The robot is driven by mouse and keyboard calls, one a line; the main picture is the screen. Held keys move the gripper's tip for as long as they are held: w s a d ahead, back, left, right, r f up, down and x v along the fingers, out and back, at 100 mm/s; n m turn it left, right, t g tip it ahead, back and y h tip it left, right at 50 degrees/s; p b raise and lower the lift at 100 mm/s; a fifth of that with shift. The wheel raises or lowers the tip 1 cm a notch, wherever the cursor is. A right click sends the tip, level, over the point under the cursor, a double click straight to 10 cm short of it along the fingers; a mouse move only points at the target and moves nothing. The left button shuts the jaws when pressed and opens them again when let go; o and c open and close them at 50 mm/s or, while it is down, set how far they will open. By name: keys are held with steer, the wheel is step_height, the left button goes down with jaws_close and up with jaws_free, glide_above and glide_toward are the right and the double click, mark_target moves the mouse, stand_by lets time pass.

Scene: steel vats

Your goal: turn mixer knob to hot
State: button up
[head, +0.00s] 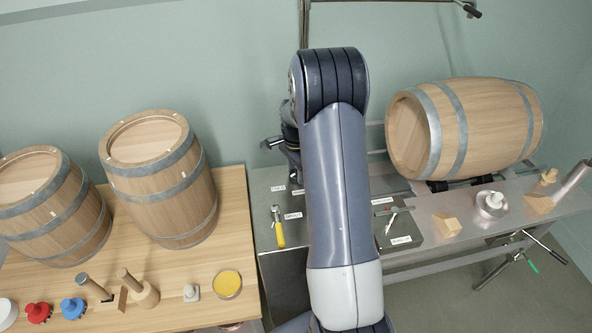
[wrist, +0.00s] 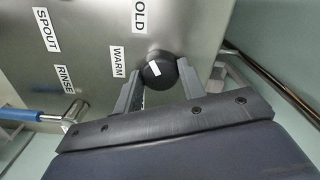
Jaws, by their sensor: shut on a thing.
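The mixer knob (wrist: 160,70) is round and black with a short white mark on its left side, set on a steel panel (wrist: 90,25). The mark lies roughly toward the WARM label (wrist: 119,62), left of the knob. A partly cut-off label reading "OLD" (wrist: 139,16) is above it. No HOT label shows in the wrist view. My gripper (wrist: 158,76) has one grey finger on each side of the knob and is shut on it. In the head view my arm hides the knob and most of the gripper.
SPOUT (wrist: 47,31) and RINSE (wrist: 66,79) labels and a blue-handled lever (wrist: 20,115) are left of the knob. A barrel (head: 465,130) lies at right; two barrels stand on the wooden table (head: 235,190) at left. A yellow-handled valve (head: 280,232) is near my arm.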

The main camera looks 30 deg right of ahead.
steer(key=shift+n, duration=0.4)
steer(key=n+b, duration=0.2)
steer(key=n, duration=0.2)
steer(key=shift+n+b, duration=0.35)
steer(key=shift+n, duration=0.05)
steer(key=n+b, duration=0.1)
steer(key=n, duration=0.5)
steer(key=shift+b, duration=0.35)
steer(key=n+b, duration=0.1)
steer(key=n, duration=0.5)
steer(key=shift+n, duration=0.4)
steer(key=n, duration=0.5)
steer(key=shift+n, duration=0.3)
steer(key=o, duration=1)
steer(key=shift+c, duration=0.2)
